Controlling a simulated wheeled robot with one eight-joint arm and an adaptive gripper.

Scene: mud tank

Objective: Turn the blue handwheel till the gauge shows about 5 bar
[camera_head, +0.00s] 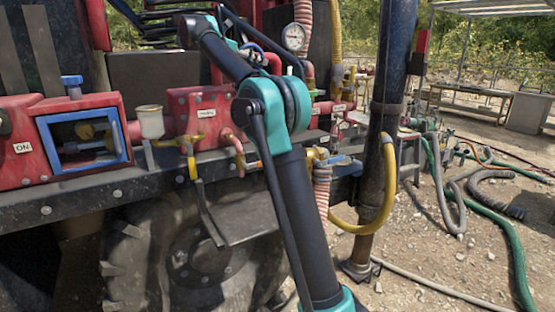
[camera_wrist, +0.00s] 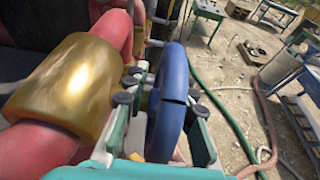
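The blue handwheel (camera_wrist: 172,95) stands edge-on in the wrist view. Its rim is between the two teal fingers of my gripper (camera_wrist: 162,85). The right finger is close beside the rim, and a gap shows between the rim and the left finger. I cannot tell whether either finger touches it. In the head view my arm hides most of the gripper and I cannot make out the wheel for sure. The round white-faced gauge (camera_head: 293,37) is at the top middle, just right of my arm. Its reading is too small to tell.
A brass-coloured cylinder (camera_wrist: 70,85) on red pipe is close to the left of my gripper. In the head view, a red box with a blue-framed window (camera_head: 83,141) is at left and a dark upright post (camera_head: 385,130) at right. Hoses lie on the gravel.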

